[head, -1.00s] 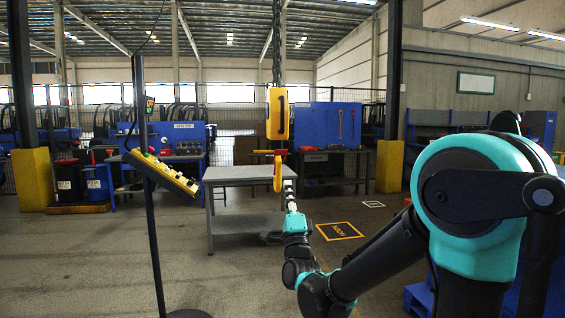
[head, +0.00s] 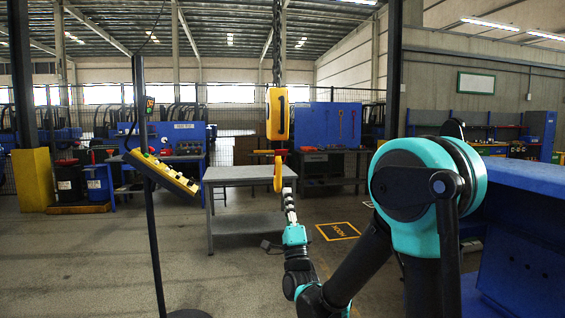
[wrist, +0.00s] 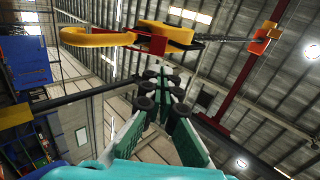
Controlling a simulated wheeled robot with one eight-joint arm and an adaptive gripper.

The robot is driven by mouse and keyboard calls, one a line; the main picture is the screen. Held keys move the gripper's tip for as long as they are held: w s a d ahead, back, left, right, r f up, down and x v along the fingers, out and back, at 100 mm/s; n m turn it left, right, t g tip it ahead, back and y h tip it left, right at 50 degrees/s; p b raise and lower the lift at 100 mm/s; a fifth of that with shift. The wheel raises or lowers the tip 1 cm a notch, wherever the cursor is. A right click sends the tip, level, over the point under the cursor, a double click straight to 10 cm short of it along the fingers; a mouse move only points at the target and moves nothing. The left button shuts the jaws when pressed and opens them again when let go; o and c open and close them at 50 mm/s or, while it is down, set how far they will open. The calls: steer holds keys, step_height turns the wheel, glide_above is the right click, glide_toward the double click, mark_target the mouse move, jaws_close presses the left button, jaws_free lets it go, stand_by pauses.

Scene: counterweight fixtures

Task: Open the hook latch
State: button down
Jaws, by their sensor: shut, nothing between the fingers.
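A yellow hook (head: 278,174) hangs below a yellow hoist block (head: 278,114) on a chain, in the middle of the head view. A red-orange crosspiece (head: 264,152), possibly the latch, sits at the top of the hook. In the wrist view the hook (wrist: 85,37) lies at upper left, with a red part (wrist: 151,44) beside the yellow block (wrist: 178,35). My gripper (head: 289,194) is shut and empty, just below and slightly right of the hook in the head view. In the wrist view my gripper's fingers (wrist: 162,90) appear apart from the hook; contact is not visible.
A grey table (head: 245,172) stands behind the hook. A control pendant (head: 160,172) on a black post is at left. A blue bench (head: 525,180) is at right, near my arm. Open floor (head: 90,260) lies at lower left.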

mark_target(281, 152)
steer(key=x, duration=1.3)
steer(key=shift+s+r, duration=0.1)
steer(key=shift+r, duration=0.05)
